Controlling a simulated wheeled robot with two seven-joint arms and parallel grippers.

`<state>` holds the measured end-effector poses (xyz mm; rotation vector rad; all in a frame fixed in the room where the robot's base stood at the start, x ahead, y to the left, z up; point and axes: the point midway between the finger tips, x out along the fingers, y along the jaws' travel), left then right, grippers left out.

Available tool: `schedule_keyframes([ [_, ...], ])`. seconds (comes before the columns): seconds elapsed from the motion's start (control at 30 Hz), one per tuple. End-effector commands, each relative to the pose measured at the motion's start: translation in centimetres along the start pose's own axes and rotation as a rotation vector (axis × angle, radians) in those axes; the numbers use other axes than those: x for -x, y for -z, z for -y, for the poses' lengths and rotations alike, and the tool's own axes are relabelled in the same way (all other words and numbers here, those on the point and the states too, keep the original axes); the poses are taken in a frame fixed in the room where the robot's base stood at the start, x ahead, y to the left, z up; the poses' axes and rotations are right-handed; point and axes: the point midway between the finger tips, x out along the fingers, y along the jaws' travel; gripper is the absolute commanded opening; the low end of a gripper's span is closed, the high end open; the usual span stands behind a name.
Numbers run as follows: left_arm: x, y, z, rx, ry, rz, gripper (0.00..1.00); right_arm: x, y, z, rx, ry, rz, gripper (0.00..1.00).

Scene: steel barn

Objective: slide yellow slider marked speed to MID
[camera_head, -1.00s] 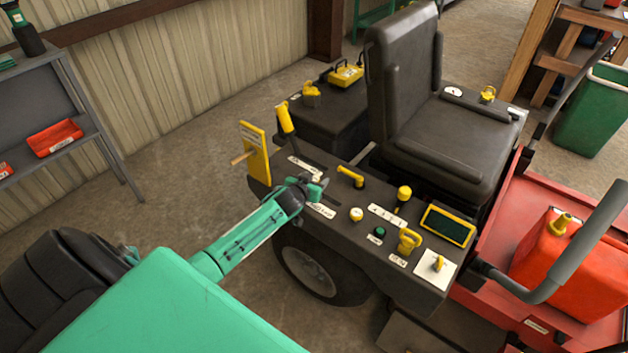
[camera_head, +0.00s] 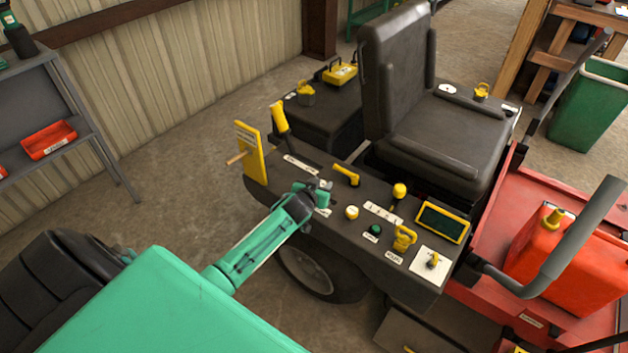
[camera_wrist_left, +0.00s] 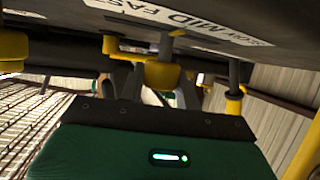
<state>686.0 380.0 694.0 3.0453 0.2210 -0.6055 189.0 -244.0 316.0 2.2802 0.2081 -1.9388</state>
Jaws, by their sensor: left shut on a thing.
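The yellow speed slider (camera_wrist_left: 160,74) shows in the left wrist view, between the fingers of my left gripper (camera_wrist_left: 162,84), which is shut on it. Its stem meets the dark panel beside the white label (camera_wrist_left: 185,20), where MID and FAS can be read; the stem is close to the word MID. My right gripper is not in view.
Close by on the console are a yellow lever (camera_head: 346,175), a round pale knob (camera_head: 351,212), a green button (camera_head: 375,230) and a screen (camera_head: 442,222). A yellow upright plate (camera_head: 250,153) stands at its left end. The seat (camera_head: 440,130) is behind.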

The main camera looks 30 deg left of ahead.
Motion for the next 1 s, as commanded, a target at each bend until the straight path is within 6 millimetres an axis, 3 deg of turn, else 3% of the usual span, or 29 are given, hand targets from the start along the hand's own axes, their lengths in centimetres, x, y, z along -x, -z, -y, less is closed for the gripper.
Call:
schedule_keyframes([
  [0.3,0.0,0.0,0.0,-0.002,0.002,0.001,0.00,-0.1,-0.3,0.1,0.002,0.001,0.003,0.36],
  [0.33,0.0,0.0,0.0,-0.002,0.002,0.001,0.39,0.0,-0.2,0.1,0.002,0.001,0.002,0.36],
  [0.43,0.0,0.0,0.0,-0.002,0.002,0.001,0.55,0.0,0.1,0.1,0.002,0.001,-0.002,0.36],
  [0.77,0.3,0.0,-0.1,-0.001,0.001,0.000,0.55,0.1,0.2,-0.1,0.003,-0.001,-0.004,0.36],
  [1.0,3.1,-0.1,-0.1,0.000,0.000,0.001,0.55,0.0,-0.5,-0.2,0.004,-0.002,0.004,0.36],
])
